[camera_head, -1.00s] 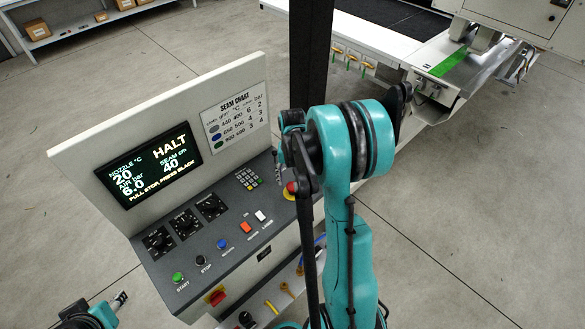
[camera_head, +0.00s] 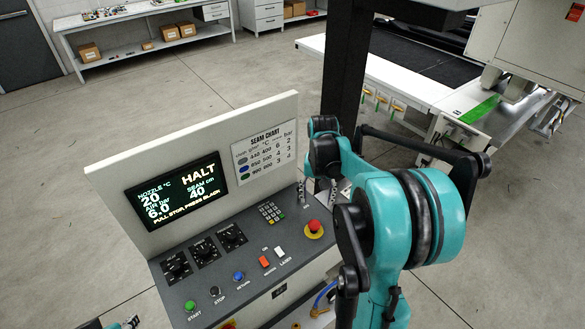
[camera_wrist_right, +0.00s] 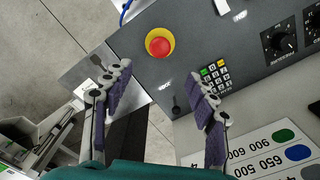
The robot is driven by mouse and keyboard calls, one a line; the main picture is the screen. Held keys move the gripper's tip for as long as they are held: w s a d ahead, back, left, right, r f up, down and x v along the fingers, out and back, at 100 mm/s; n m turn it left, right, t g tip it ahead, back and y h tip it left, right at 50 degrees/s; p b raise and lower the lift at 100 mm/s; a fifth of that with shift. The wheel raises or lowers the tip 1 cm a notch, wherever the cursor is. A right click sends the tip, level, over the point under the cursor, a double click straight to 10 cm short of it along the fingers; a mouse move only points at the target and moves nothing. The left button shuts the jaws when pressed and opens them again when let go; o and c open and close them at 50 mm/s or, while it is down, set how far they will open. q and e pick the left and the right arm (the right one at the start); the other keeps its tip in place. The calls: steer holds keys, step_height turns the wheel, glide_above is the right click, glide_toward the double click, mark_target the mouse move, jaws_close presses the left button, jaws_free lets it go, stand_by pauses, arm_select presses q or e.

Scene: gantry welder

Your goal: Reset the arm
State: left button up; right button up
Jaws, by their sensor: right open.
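The control console (camera_head: 290,110) stands in front of me, with a lit screen (camera_head: 178,190) reading "HALT" and "FULL STOP, PRESS BLACK". A red mushroom button on a yellow collar (camera_head: 314,228) sits at the panel's right; it also shows in the right wrist view (camera_wrist_right: 160,45). A black STOP button (camera_head: 218,291) sits between the green START button (camera_head: 190,305) and a blue button (camera_head: 238,276). My right gripper (camera_head: 318,190) is open and empty above the panel's right end, partly hidden by my arm; its spread fingers show in the wrist view (camera_wrist_right: 160,75). My left gripper (camera_head: 131,322) barely shows at the bottom edge.
Black knobs (camera_head: 204,250), a keypad (camera_head: 271,212), and red and white switches (camera_head: 265,261) share the panel. A dark post (camera_head: 346,75) rises behind it. The welder table (camera_head: 400,80) is at the back right, a shelf bench (camera_head: 150,45) at the back left. Open floor lies between.

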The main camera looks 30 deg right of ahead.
steer(key=s+a+f+n+t+b, duration=0.3)
steer(key=s+a+b, duration=0.3)
steer(key=a, duration=0.4)
steer(key=s+a+f+n+t+b, duration=0.4)
steer(key=a+b, duration=0.4)
steer(key=a, duration=0.3)
step_height(320, 180, down, 2)
steer(key=shift+s+a+f+n, duration=0.1)
steer(key=shift+s+a+n, duration=0.15)
steer(key=shift+s+n, duration=0.45)
steer(key=shift+s, duration=0.15)
